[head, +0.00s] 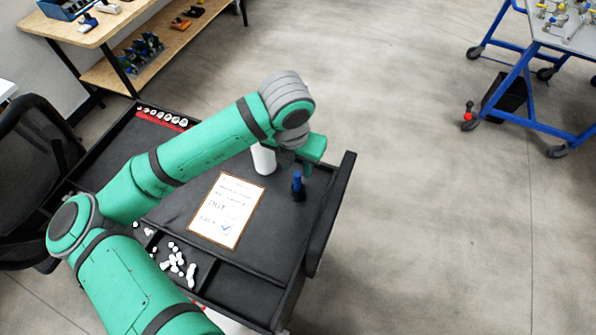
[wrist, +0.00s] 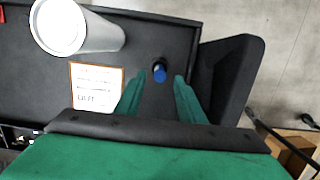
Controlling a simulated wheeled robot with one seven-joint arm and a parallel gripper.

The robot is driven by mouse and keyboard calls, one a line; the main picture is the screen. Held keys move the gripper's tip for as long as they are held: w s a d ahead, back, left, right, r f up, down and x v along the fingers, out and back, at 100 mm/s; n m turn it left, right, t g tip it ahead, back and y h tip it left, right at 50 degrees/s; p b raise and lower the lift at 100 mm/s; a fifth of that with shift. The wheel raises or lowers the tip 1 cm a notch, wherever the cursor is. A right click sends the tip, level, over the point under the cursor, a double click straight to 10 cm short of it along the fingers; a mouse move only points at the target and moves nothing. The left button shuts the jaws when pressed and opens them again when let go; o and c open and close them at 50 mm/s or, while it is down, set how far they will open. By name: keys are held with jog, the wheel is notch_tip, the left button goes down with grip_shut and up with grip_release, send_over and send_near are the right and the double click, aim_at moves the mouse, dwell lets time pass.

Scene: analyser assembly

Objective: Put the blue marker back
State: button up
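The blue marker (head: 297,183) stands upright near the right end of the black cart top, with a dark lower part. I cannot tell whether that part is a holder. In the wrist view the marker (wrist: 159,71) is seen nearly end-on, between the tips of my two green fingers. My gripper (wrist: 160,76) is open, with a gap on both sides of the marker. In the head view my gripper (head: 300,165) is over the marker, partly hidden by my wrist. I cannot tell the exact height gap.
A white cylinder (head: 264,160) stands just left of the marker, partly behind my arm. A framed paper sheet (head: 227,210) lies on the cart top. White pieces (head: 178,258) lie in a front compartment. A raised black panel (head: 331,213) borders the cart's right end.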

jog(key=shift+s+a+r, duration=0.1)
jog(key=shift+s+r, duration=0.05)
jog(key=shift+r, duration=0.95)
jog(key=shift+s+r, duration=0.15)
jog(key=shift+r, duration=0.95)
